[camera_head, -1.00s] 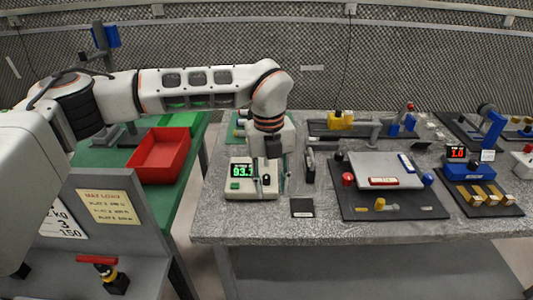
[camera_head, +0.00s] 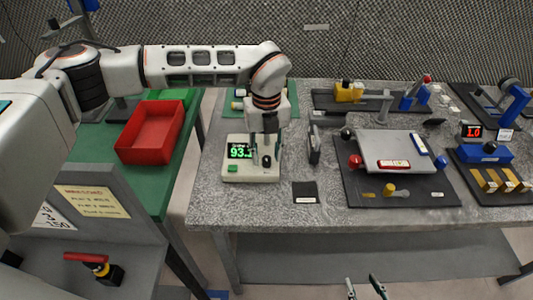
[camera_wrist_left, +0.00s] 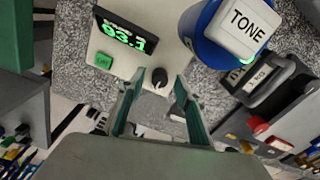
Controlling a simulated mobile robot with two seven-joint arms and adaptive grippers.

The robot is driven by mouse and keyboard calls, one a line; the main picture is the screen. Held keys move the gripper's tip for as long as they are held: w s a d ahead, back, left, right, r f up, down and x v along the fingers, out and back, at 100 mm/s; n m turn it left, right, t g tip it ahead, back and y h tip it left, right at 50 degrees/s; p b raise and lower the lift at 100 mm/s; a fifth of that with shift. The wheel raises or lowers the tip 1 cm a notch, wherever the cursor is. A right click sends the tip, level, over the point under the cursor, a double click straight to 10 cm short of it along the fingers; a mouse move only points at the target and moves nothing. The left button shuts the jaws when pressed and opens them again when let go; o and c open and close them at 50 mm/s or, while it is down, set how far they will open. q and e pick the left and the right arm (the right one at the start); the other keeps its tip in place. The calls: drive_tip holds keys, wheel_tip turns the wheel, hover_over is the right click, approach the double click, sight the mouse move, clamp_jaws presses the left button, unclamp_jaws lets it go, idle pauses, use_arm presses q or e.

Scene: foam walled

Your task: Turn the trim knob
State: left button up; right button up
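The trim knob (camera_head: 266,161) is a small black knob on a cream box (camera_head: 250,174) with a green-lit display (camera_head: 240,151) reading 93.1 and a green button (camera_head: 234,170). In the left wrist view, the knob (camera_wrist_left: 160,78) lies between the tips of my left gripper (camera_wrist_left: 159,76), with a gap on each side. The fingers are apart and hold nothing. My right gripper (camera_head: 365,287) shows only as two separated fingertips at the bottom edge.
A blue round part with a white TONE label (camera_wrist_left: 245,25) stands close to the knob in the left wrist view. A dark upright piece (camera_head: 314,144) and a black pad (camera_head: 305,192) are right of the box. A red tray (camera_head: 150,132) is left.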

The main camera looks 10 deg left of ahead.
use_arm(q)
drive_tip(key=shift+f, duration=0.5)
use_arm(e)
drive_tip(key=shift+w+r, duration=0.25)
drive_tip(key=shift+r, duration=0.15)
use_arm(q)
drive_tip(key=shift+c, duration=0.3)
clamp_jaws()
use_arm(e)
drive_tip(key=shift+s+f, duration=0.1)
drive_tip(key=shift+f, duration=0.1)
